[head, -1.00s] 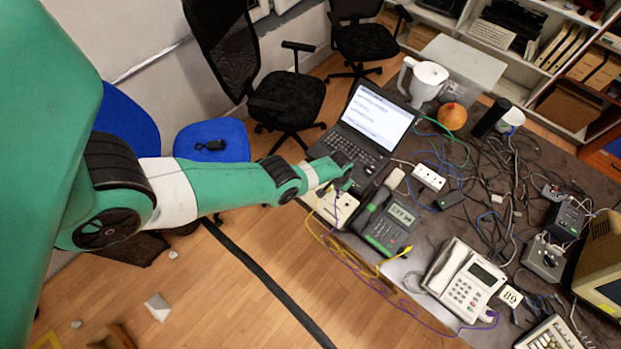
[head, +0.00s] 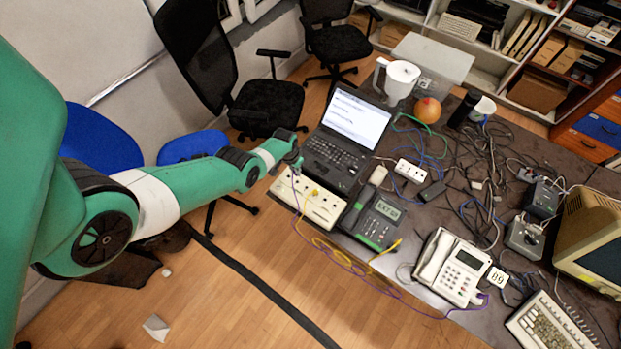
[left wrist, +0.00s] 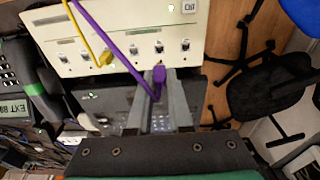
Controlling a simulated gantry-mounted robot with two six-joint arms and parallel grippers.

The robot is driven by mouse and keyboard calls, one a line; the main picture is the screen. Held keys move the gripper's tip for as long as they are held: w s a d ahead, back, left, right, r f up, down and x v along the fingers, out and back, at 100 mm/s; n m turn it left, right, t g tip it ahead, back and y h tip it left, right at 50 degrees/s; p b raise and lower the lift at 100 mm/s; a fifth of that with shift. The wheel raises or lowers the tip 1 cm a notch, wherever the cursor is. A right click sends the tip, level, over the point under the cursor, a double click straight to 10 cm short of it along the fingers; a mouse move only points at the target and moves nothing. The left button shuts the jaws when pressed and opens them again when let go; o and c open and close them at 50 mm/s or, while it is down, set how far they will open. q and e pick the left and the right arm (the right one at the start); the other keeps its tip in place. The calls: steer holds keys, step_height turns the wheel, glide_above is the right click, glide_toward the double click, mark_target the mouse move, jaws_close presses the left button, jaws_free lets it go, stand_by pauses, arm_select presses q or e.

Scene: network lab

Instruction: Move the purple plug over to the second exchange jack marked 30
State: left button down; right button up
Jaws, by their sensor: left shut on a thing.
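The exchange box (head: 322,207) is a cream panel with a row of jacks, beside the laptop. It also fills the top of the left wrist view (left wrist: 125,20). My left gripper (head: 294,160) is above the box's upper left end. In the left wrist view my left gripper (left wrist: 160,88) is shut on the purple plug (left wrist: 158,76), whose purple cord (left wrist: 105,40) trails to the upper left. The plug appears just off the panel's edge, below a jack (left wrist: 159,48). A yellow plug (left wrist: 105,59) sits in another jack. The jack markings are too small to read.
The laptop (head: 340,160) lies right behind the box. A dark desk phone (head: 372,220) stands to its right, a white phone (head: 452,270) further right. Yellow and purple cords (head: 340,258) hang over the table's front edge. Tangled cables cover the table's middle.

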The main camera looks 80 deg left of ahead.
arm_select(q)
steer(key=b, duration=0.5)
glide_above(298, 183)
steer(key=shift+s+d+f, duration=0.15)
steer(key=shift+f, duration=1.1)
steer(key=shift+s+d+f, duration=0.1)
steer(key=shift+s+f, duration=0.05)
steer(key=shift+f, duration=1.05)
steer(key=c, duration=1.4)
jaws_free()
jaws_close()
steer(key=shift+f+b, duration=0.85)
steer(key=shift+f, duration=0.05)
steer(key=o, duration=0.6)
jaws_free()
steer(key=shift+o, duration=0.2)
